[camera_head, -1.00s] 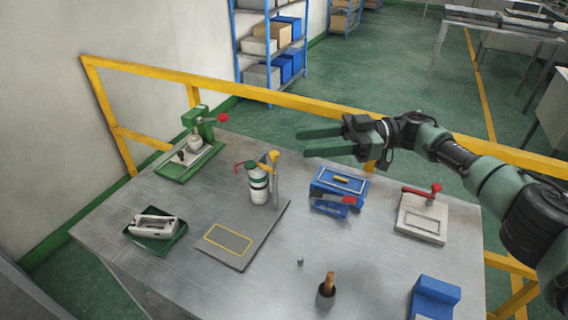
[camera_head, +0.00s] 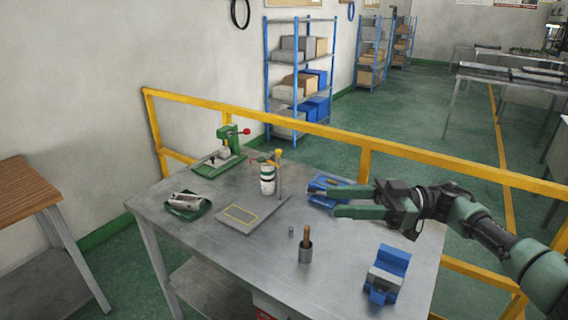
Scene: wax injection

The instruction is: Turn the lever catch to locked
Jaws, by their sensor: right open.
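My right gripper (camera_head: 337,202) is open and empty. Its two green fingers point left over the right part of the bench and partly cover a blue mould-like block (camera_head: 318,190). A red lever on that block, and a pale plate with a red lever farther right, showed earlier; neither lever can be made out now behind my gripper. A green stand (camera_head: 226,150) with a red-knobbed lever (camera_head: 243,131) is at the back left. I cannot tell which lever is the catch, nor its position. My left gripper is out of view.
The metal bench (camera_head: 265,268) also holds a white bottle with a red lever (camera_head: 267,180), a green tray (camera_head: 187,206), a dark cup (camera_head: 305,253) with a wooden handle and a blue block (camera_head: 388,270). A yellow rail (camera_head: 300,127) runs behind.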

